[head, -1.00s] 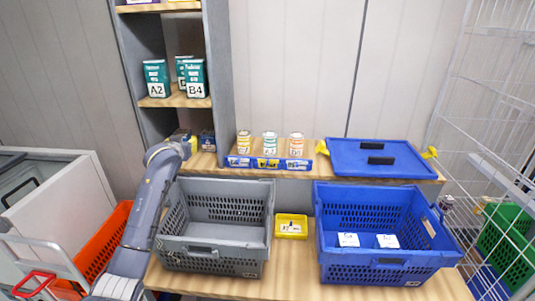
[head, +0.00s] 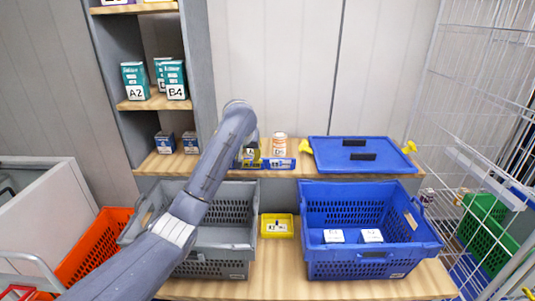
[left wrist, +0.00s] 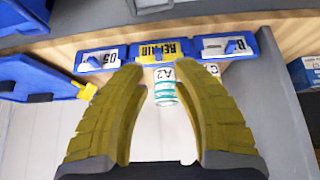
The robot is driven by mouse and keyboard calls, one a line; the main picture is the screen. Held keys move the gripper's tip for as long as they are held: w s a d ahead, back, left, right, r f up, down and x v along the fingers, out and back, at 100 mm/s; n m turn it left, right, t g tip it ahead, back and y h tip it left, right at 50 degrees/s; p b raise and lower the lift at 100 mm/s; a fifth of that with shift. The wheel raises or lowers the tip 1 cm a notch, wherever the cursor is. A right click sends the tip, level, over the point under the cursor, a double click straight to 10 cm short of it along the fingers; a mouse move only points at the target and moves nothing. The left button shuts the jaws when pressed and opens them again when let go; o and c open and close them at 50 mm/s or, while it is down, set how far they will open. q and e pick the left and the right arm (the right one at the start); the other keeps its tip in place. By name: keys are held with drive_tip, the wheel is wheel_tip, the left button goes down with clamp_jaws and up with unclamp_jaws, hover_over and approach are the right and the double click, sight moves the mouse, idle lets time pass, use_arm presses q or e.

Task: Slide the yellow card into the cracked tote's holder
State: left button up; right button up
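A yellow card marked REPAIR (left wrist: 163,49) sits upside down in the picture in the middle slot of a blue rail (left wrist: 122,50) in the left wrist view, with white cards on both sides. The rail also shows on the back shelf in the head view (head: 282,164). My left gripper (left wrist: 160,72) has olive-yellow fingers spread apart, with nothing gripped. Its tips are close to the rail and card, with a can (left wrist: 165,92) showing between them. The grey tote (head: 222,246) and blue tote (head: 372,254) stand on the bench; I see no clear crack on either. My right gripper is not in view.
A blue lid (head: 345,149) lies on the back shelf, right of a can (head: 280,147). A small yellow tray (head: 289,226) stands between the totes. White blocks (head: 371,236) lie in the blue tote. An orange tote (head: 100,240) is at left, a wire cage at right.

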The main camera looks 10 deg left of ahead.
sight(251, 165)
use_arm(q)
drive_tip(key=shift+x, duration=3.95)
drive_tip(key=shift+w+d+f, duration=0.1)
drive_tip(key=shift+f, duration=0.3)
drive_tip(key=shift+o, duration=0.3)
drive_tip(key=shift+f, duration=0.25)
drive_tip(key=c, duration=0.3)
